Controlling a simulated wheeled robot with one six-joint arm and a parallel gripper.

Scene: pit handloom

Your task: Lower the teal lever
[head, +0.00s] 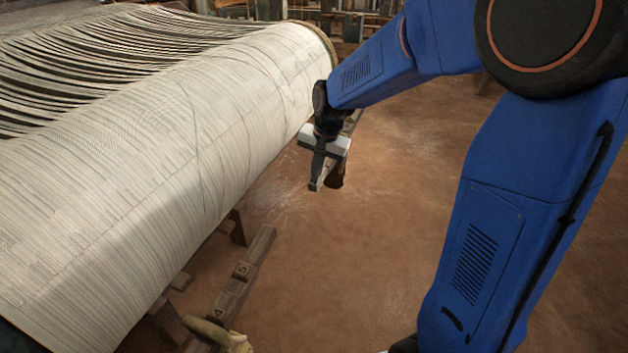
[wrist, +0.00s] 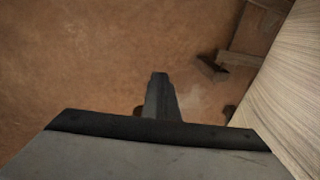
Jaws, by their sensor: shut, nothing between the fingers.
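I cannot make out a teal lever in either view. My gripper (head: 317,184) points down beside the right end of the cloth roll, above the brown floor. Its fingers are shut and empty. In the wrist view the shut fingers (wrist: 159,78) stand out over bare floor. A tan, rounded handle-like piece (head: 218,334) is at the bottom edge of the head view, partly cut off.
A large roll of pale threads (head: 150,160) fills the left side. The roll's side (wrist: 292,100) is close on the right in the wrist view. Open floor (head: 400,200) lies to the right.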

